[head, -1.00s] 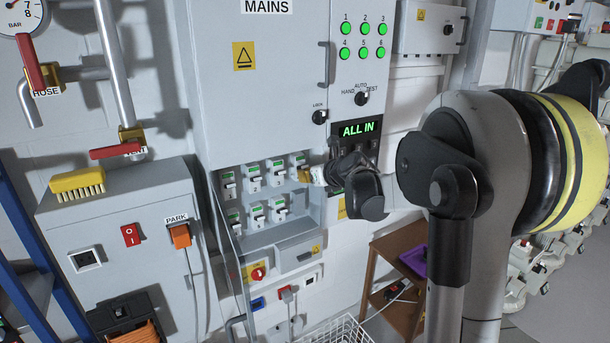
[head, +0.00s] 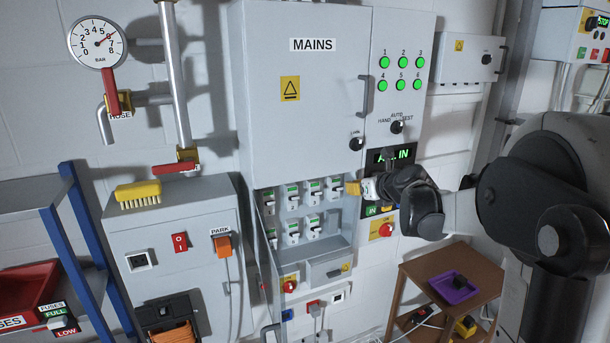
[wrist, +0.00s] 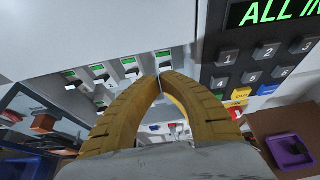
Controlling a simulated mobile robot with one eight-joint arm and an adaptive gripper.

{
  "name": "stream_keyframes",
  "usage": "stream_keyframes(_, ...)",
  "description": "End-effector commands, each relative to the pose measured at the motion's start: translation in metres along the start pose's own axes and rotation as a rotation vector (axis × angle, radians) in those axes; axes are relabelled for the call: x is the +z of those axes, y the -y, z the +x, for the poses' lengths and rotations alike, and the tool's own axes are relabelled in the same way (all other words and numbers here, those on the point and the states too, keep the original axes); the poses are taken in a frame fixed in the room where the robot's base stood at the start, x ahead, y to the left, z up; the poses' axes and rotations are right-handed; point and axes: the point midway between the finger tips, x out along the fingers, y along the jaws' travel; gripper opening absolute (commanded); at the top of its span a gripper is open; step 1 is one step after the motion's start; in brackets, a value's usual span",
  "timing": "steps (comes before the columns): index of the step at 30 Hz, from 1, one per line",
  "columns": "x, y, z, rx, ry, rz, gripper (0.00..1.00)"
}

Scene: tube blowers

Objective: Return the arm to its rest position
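My gripper (head: 354,187) is raised in front of the right edge of the mains cabinet's open breaker bay, below the green "ALL IN" display (head: 394,156). Only a bit of its yellow fingers shows in the head view. In the wrist view its two yellow ribbed fingers (wrist: 160,77) come together at the tips, with nothing seen held. The fingertips point toward the row of breakers (wrist: 128,68) and look apart from them. My arm reaches in from the right, bent. The wrist hides part of the keypad below the display in the head view.
The mains cabinet (head: 300,120) stands behind my gripper. A brown wooden stand (head: 440,268) with a purple tray (head: 454,292) is below right. A grey box with a yellow brush (head: 138,195) and a blue-framed shelf (head: 88,235) are left.

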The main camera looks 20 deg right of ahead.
Motion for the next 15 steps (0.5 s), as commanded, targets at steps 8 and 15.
stream_keyframes(8, -0.023, -0.041, -0.011, 0.038, -0.045, -0.251, 0.0)
stream_keyframes(15, -0.133, -0.164, -0.073, 0.237, -0.156, -1.245, 0.0)
